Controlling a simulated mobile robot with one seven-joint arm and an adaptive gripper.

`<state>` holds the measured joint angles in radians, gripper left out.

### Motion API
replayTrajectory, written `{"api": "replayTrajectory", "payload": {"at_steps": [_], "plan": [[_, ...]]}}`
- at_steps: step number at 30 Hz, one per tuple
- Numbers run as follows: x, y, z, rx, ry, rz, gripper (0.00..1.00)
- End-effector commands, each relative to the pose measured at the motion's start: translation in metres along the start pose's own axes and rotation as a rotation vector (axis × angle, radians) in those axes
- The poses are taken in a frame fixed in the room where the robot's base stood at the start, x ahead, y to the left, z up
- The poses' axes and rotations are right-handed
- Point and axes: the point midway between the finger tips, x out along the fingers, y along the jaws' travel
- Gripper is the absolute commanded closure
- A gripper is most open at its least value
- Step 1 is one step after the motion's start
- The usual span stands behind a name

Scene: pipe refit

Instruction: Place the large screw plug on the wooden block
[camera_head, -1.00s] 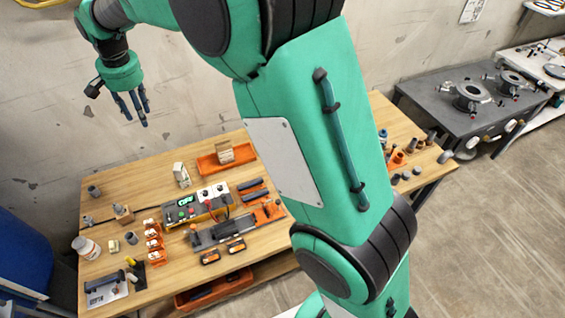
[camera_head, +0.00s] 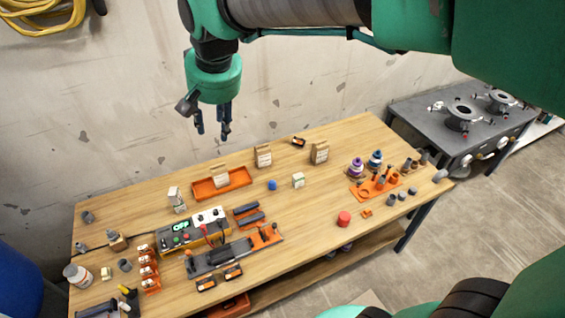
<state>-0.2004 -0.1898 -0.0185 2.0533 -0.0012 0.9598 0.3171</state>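My gripper (camera_head: 213,129) hangs in the air in front of the back wall, above the table's far edge. Its fingers are apart with nothing between them. I cannot tell for sure which piece is the large screw plug; small grey cylindrical pieces (camera_head: 87,217) and (camera_head: 125,265) stand on the left of the table, and several more stand at the right. A small wooden block (camera_head: 118,243) sits at the left with a grey piece at it. Other brown, block-like items (camera_head: 263,156) and (camera_head: 319,152) stand near the back, with white labels.
The wooden table (camera_head: 310,215) holds an orange tray (camera_head: 240,181), a device with a green display (camera_head: 185,234), orange clamps, a red cylinder (camera_head: 344,219) and a blue piece (camera_head: 271,185). An orange rack (camera_head: 372,188) is at right. A grey bench (camera_head: 455,130) stands beyond.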

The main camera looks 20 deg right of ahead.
Motion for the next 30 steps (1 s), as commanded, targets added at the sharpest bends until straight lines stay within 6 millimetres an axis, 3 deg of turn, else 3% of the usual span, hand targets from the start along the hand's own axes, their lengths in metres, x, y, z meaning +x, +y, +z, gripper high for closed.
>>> {"api": "replayTrajectory", "payload": {"at_steps": [4, 13, 24, 30], "plan": [[-0.017, 0.028, 0.033, -0.018, 0.030, 0.003, 0.62], [-0.035, 0.075, 0.100, -0.060, 0.084, 0.016, 0.62], [-0.036, 0.119, 0.181, -0.111, 0.145, 0.043, 0.62], [-0.033, 0.129, 0.205, -0.127, 0.162, 0.052, 0.62]]}}
